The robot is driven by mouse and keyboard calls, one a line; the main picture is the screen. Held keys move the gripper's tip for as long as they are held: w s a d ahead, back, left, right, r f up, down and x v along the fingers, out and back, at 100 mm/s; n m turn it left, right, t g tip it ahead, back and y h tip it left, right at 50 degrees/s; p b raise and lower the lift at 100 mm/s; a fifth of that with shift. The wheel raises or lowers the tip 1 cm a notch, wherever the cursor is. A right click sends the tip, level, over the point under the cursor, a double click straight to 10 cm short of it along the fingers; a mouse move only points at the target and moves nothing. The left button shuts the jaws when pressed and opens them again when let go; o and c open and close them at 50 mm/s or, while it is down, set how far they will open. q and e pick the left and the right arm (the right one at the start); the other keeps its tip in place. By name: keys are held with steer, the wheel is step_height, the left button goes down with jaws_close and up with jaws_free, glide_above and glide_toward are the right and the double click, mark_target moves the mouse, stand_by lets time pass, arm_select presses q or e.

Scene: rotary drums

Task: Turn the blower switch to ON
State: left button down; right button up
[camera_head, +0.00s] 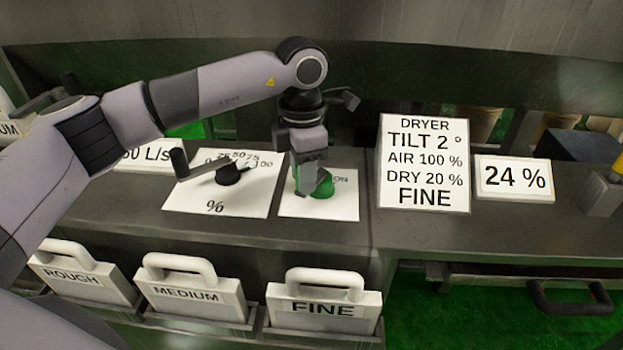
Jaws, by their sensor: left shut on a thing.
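The blower switch (324,187) is a green knob on a white plate (342,208) on the grey console. The word ON is printed at its upper right; the left part of the plate is hidden behind my gripper. My left gripper (309,188) points down from above and is shut on the green knob, with its fingers around it. The knob's exact angle is hard to tell behind the fingers. My right gripper is not in view.
A black percent dial (228,174) sits just left on its own plate. A dryer sign (424,163) and a 24 % display (514,179) stand to the right. Handled plates marked ROUGH (84,281), MEDIUM (190,296) and FINE (322,309) stand along the front.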

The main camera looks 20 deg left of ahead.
arm_select(q)
steer(key=shift+w+a+m, duration=0.2)
steer(key=shift+a+m, duration=0.25)
steer(key=shift+m, duration=0.4)
steer(key=shift+w+a+m, duration=0.15)
steer(key=shift+a+m, duration=0.25)
steer(key=shift+m, duration=0.45)
steer(key=shift+r, duration=0.1)
steer(key=c, duration=0.9)
jaws_free()
steer(key=shift+o, duration=0.2)
step_height(320, 180, up, 7)
